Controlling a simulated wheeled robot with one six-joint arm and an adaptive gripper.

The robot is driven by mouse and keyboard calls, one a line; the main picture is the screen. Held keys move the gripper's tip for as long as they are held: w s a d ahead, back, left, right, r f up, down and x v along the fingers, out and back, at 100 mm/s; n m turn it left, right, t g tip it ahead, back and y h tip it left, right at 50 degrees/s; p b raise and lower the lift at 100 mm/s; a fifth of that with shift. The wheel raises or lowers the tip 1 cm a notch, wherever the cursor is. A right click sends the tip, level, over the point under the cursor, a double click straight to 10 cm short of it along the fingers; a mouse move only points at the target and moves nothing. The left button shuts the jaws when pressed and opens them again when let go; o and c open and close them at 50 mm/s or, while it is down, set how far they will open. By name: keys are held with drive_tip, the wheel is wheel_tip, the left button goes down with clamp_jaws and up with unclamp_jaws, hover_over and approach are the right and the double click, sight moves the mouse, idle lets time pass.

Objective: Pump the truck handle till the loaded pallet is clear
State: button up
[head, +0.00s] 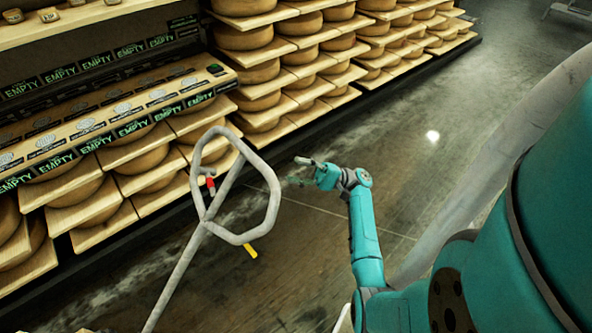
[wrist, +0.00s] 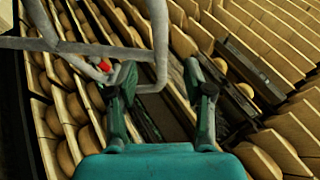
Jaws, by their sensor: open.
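The truck handle (head: 177,272) is a grey tube with a closed loop at its top, leaning up to the right in the head view. A red lever (head: 210,186) sits inside the loop and a yellow piece (head: 250,251) hangs below it. My gripper (head: 299,171) is open and empty, just right of the loop. In the wrist view, the handle loop (wrist: 161,42) reaches in from the upper left. Its bar shows between the open fingers of my gripper (wrist: 158,80); contact cannot be told. The loaded pallet and the truck's body are not clearly visible.
Shelves of cheese wheels (head: 250,80) on wooden boards run along the left and back. A ledge with "EMPTY" labels (head: 130,125) juts out at the left. The dark floor (head: 430,150) is clear to the right of the shelves.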

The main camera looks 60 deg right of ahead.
sight(259, 164)
drive_tip(key=x, duration=1.2)
clamp_jaws()
